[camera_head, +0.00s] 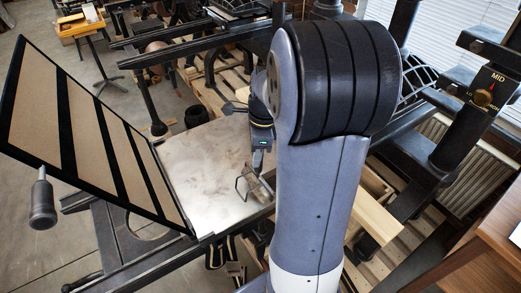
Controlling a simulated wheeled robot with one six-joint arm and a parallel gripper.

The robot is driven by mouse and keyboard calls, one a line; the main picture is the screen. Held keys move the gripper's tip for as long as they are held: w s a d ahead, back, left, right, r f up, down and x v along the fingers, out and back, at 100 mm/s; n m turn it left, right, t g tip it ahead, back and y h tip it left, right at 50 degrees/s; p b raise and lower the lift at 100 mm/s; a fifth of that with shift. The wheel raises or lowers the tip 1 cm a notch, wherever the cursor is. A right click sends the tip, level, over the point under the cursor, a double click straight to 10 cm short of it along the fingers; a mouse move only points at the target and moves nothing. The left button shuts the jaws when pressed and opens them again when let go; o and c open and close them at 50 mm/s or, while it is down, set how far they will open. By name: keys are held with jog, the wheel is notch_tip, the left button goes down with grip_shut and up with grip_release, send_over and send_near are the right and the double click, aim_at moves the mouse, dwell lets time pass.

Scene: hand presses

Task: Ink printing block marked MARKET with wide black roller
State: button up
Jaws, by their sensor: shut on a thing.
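My gripper (258,160) is small in view, hanging below my arm over the right part of a pale metal press bed (200,180). It is shut on what looks like the roller, of which a thin bent wire frame (242,186) shows below the fingers. A wide black drum cannot be made out, and my arm hides the area to the right. I cannot tell whether the frame touches the bed. No block marked MARKET can be made out.
A tan-and-black striped frame (83,135) stands raised at the bed's left edge. A dark press post with a MID dial (483,98) stands at right. A wooden table (490,255) fills the lower right corner. A yellow-topped stand (80,24) is far left. The bed's left part looks bare.

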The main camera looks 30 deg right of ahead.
jog(key=shift+r, duration=0.15)
jog(key=shift+r, duration=2.4)
